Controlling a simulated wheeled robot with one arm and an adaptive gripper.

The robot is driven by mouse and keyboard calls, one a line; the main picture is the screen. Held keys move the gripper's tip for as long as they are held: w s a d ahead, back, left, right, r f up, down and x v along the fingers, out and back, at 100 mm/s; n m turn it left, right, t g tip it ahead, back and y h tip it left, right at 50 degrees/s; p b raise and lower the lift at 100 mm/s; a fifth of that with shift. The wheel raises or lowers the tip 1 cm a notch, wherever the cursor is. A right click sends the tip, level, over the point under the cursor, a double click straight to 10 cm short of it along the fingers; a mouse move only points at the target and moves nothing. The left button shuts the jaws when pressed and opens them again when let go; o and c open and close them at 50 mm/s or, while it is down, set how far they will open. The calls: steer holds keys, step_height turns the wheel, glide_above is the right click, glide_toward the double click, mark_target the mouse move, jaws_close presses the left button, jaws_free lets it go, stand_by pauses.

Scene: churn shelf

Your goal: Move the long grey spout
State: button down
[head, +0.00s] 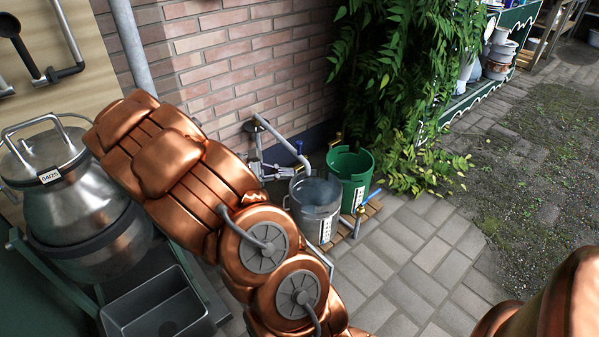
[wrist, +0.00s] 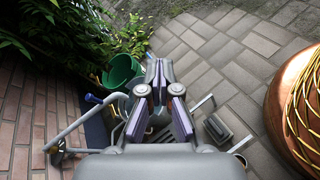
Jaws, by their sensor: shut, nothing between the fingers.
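The long grey spout (head: 283,141) is a bent pipe in front of the brick wall. It runs from a tap fitting (head: 257,160) towards the silver bucket (head: 316,199), with a blue piece near its outer end. In the wrist view the spout (wrist: 82,122) lies left of my gripper (wrist: 160,72), apparently apart from it. My gripper is shut and empty, its purple-padded fingers meeting at the tips. The fingers cover much of the silver bucket's area in the wrist view.
A green bucket (head: 352,167) stands beside the silver one, by a leafy plant (head: 410,70). A steel churn (head: 75,200) and a dark sink (head: 155,305) are at left. The brick wall (head: 230,50) is close behind the spout. Paving (head: 420,255) at right is clear.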

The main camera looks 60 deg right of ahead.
steer(key=w+d+f+n+t+h+b, duration=0.1)
steer(key=w+d+f+n+t+h, duration=0.1)
steer(key=w+d+f+n, duration=0.3)
steer(key=w+d+f+n+t+h, duration=0.1)
steer(key=w+f+n, duration=0.1)
steer(key=w+f, duration=0.35)
steer(key=w+d+f+n+t+h+b, duration=0.1)
steer(key=w+d+f+n+t+h, duration=0.15)
steer(key=f, duration=0.55)
steer(key=s+d+b, duration=0.1)
steer(key=d+b, duration=0.1)
steer(key=d, duration=0.5)
steer(key=s+d+f+b, duration=0.1)
steer(key=d+b, duration=0.1)
steer(key=d, duration=0.5)
steer(key=shift+s+d+f+g, duration=0.15)
steer(key=shift+s+f+g, duration=0.2)
steer(key=shift+g, duration=0.1)
steer(key=shift+n, duration=0.25)
